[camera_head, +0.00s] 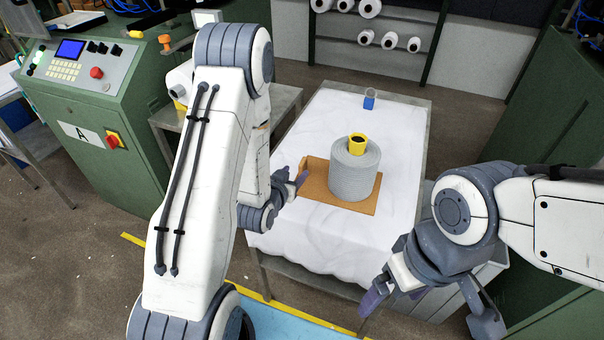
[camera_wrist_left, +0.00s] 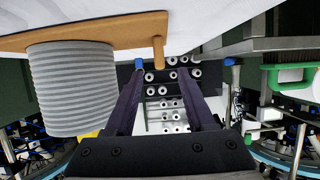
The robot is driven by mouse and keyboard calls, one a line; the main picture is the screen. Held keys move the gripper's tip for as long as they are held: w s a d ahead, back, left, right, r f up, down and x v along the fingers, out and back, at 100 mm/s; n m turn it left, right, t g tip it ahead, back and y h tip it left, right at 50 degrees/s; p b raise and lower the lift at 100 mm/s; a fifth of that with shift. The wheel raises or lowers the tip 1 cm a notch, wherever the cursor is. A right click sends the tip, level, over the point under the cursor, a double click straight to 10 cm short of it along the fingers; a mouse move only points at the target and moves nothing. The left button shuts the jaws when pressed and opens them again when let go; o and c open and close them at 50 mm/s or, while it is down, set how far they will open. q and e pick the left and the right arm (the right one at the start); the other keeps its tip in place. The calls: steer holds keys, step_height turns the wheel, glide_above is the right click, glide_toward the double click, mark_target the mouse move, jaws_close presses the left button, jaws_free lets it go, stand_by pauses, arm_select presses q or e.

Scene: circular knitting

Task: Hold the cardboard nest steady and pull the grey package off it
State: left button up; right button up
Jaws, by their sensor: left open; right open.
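The cardboard nest (camera_head: 315,189) is a flat brown board on the white-covered table, with a small upright tab (camera_head: 304,170) at its left edge. The grey package (camera_head: 354,172), a ribbed cylinder with a yellow core (camera_head: 358,143) at its top, stands upright on it. My left gripper (camera_head: 294,184) is open at the nest's left edge. In the left wrist view, the tab (camera_wrist_left: 158,53) appears between and just beyond the open fingertips (camera_wrist_left: 168,72); contact cannot be told. The package (camera_wrist_left: 72,88) is left of the fingers. My right gripper (camera_head: 428,304) is open and empty, in front of the table's right corner.
A small blue cup-like item (camera_head: 370,99) stands at the table's (camera_head: 335,257) back. A green control cabinet (camera_head: 85,110) is at left, another green machine (camera_head: 545,130) at right. White spools (camera_head: 390,40) hang behind. The table's front part is clear.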

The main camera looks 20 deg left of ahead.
mark_target(300, 167)
arm_select(q)
steer(key=p+x, duration=0.2)
steer(key=x, duration=0.5)
steer(key=shift+w+f, duration=0.2)
steer(key=shift+w, duration=0.3)
arm_select(e)
steer(key=shift+r, duration=0.4)
arm_select(q)
jaws_close()
steer(key=shift+c, duration=0.4)
jaws_free()
jaws_close()
